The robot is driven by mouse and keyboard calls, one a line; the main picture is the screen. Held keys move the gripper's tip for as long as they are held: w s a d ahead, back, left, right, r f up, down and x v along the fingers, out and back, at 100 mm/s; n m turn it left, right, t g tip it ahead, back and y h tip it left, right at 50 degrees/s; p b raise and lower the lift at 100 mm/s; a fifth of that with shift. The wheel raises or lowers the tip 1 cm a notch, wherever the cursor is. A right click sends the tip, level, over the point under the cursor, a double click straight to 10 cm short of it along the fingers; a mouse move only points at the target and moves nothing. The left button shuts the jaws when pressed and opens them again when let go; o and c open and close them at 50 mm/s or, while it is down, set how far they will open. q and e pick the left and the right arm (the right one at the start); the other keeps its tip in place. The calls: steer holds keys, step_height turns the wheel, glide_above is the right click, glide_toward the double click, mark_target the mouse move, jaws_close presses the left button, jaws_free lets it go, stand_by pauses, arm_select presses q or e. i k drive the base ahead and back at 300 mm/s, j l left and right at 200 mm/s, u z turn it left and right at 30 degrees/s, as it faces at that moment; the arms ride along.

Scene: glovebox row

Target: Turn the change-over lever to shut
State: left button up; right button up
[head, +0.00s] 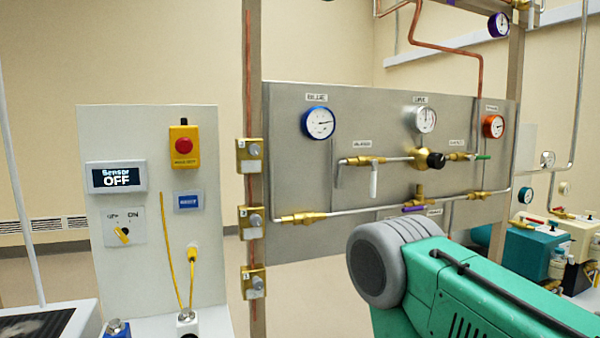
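A lever with a purple handle (414,208) sits under a brass valve in the lower middle of the steel gauge panel (300,170). The handle lies about level, between two small labels that I cannot read. It may be the change-over lever; no readable label confirms this. A white lever (373,181) hangs straight down from a brass valve at the upper left of the pipework. A green lever (482,157) points right at the upper right. A black knob (436,160) sits on the brass regulator between them. Neither gripper shows in the head view.
A large green and grey body, perhaps part of my arm, fills the lower right and hides what is behind it. Blue (318,123), white (424,119) and orange (493,126) gauges are on the panel. A white board (150,160) with switches stands left, beyond a post.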

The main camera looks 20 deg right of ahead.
mark_target(426, 206)
steer(key=l+z, duration=0.35)
steer(key=i+l+z, duration=0.2)
steer(key=l+z, duration=0.15)
steer(key=i+l+z, duration=0.1)
steer(key=l+z, duration=0.25)
